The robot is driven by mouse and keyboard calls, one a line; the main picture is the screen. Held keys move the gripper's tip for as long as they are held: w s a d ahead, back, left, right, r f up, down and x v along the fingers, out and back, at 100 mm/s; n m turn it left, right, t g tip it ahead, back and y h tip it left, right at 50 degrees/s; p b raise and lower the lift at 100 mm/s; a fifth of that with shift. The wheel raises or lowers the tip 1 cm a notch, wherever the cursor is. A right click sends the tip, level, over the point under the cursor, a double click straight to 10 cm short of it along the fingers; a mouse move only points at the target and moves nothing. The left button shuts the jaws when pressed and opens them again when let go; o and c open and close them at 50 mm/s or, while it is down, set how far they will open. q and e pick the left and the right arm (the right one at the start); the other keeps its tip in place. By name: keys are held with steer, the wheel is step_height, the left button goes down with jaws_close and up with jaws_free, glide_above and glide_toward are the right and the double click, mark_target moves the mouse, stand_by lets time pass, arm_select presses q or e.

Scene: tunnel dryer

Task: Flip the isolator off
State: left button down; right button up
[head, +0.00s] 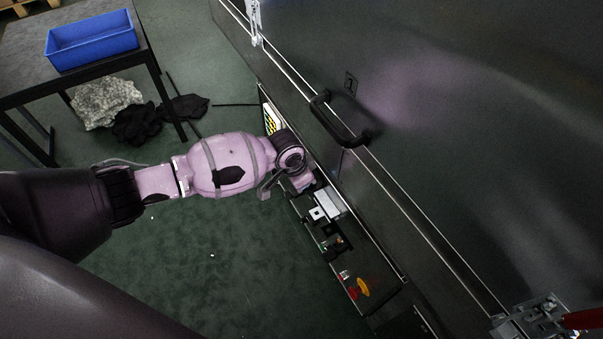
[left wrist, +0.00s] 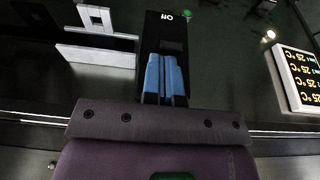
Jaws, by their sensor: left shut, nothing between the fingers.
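In the left wrist view my left gripper (left wrist: 165,62) has its two blue fingers together, with nothing between them. Its tips are in front of a black upright housing (left wrist: 168,32), apparently the isolator, with small white lettering at its top. The fingers cover the lower part of this housing, so its lever and position cannot be made out, nor whether the tips touch it. In the head view my left arm reaches from the left to the control panel (head: 375,258), and the wrist hides the fingers and the panel's upper end.
The panel also carries a white block (head: 328,203) and a red button (head: 354,293) on yellow. A display with orange digits (left wrist: 300,78) is at right in the wrist view. A door handle (head: 338,120) juts out beside my wrist. A blue bin (head: 92,45) stands on a table.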

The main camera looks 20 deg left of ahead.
arm_select(q)
steer(key=shift+w+d+f, duration=0.1)
steer(key=shift+w+f, duration=0.05)
steer(key=shift+f, duration=0.3)
arm_select(e)
steer(key=shift+w+r, duration=0.2)
steer(key=shift+s+f, duration=0.1)
steer(key=shift+s, duration=0.05)
arm_select(q)
steer(key=shift+s+a+f+t+h, duration=0.35)
steer(key=shift+s+f+t+h, duration=0.1)
steer(key=shift+t+h, duration=0.3)
steer(key=t+h+b, duration=0.1)
steer(key=f+t+h+b, duration=0.1)
steer(key=t, duration=0.1)
steer(key=s+a+f+t+h+b, duration=0.1)
steer(key=shift+s+f+t+h, duration=0.1)
steer(key=shift+f+t+h, duration=0.15)
steer(key=shift+t, duration=0.1)
arm_select(e)
steer(key=shift+w+a+n+t, duration=0.3)
steer(key=shift+w+a+n, duration=0.05)
steer(key=shift+w+n, duration=0.25)
arm_select(q)
steer(key=shift+r, duration=0.15)
